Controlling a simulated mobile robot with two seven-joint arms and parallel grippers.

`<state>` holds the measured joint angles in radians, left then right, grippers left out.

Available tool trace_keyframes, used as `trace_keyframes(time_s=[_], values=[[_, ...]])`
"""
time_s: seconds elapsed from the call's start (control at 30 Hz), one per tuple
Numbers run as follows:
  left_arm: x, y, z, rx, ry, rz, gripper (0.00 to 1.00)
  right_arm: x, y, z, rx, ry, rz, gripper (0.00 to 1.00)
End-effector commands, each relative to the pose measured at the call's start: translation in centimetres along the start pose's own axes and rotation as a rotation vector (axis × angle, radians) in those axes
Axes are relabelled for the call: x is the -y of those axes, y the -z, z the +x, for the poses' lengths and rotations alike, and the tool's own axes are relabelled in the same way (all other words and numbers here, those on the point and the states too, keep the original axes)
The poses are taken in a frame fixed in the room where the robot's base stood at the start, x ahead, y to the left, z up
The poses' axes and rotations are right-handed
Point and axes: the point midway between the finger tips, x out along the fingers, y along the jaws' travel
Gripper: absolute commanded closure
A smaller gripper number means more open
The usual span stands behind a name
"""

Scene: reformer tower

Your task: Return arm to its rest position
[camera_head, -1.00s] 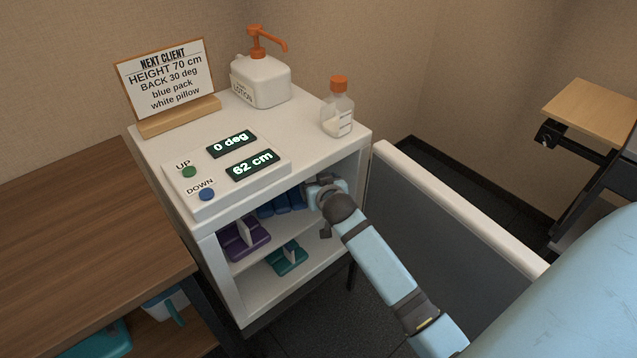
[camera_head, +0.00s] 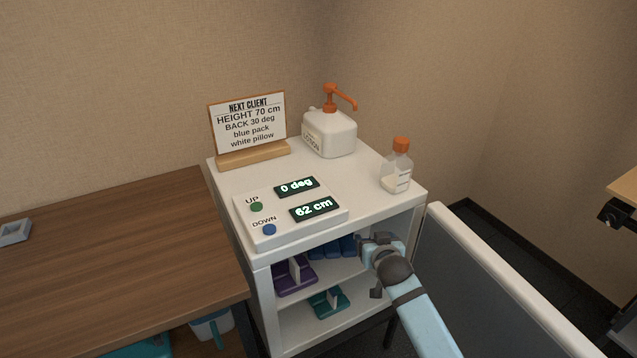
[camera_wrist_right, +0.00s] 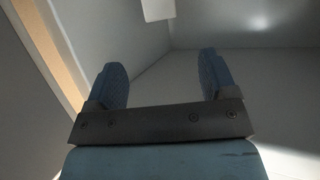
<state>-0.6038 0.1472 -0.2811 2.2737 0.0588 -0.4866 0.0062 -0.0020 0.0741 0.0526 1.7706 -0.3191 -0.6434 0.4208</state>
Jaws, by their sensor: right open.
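My right gripper (camera_head: 366,246) is at the open front of the white cabinet (camera_head: 262,297), by the upper shelf, with my blue arm reaching in from the lower right. In the right wrist view, the gripper (camera_wrist_right: 163,85) has its two fingers wide apart with nothing between them. Pale grey and white surfaces lie beyond the fingers. In the head view the fingertips are partly hidden at the cabinet's edge. My left gripper is not in view.
Blue packs (camera_head: 335,247), a purple pack (camera_head: 294,276) and a teal pack (camera_head: 328,302) sit on the shelves. A control box (camera_head: 290,215), sign (camera_head: 248,125), lotion bottle (camera_head: 330,133) and orange-capped bottle (camera_head: 397,168) stand on top. A grey panel (camera_head: 470,290) stands close right of my arm.

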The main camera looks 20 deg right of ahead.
Motion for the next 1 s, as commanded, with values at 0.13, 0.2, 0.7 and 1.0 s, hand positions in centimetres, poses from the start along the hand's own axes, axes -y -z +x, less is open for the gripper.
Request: trace_keyframes(time_s=[0.13,0.2,0.7,1.0], values=[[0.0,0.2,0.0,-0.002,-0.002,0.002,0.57,0.2,-0.3,-0.4,0.002,0.008,-0.005,0.22],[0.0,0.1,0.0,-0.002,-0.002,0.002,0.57,0.9,-1.2,-1.5,0.006,0.034,-0.022,0.22],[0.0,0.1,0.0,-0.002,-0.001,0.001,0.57,11.2,-9.8,-23.8,0.039,0.503,-0.153,0.22],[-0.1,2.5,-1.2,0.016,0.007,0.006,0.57,12.7,-7.6,-30.2,0.053,0.592,-0.151,0.22]])
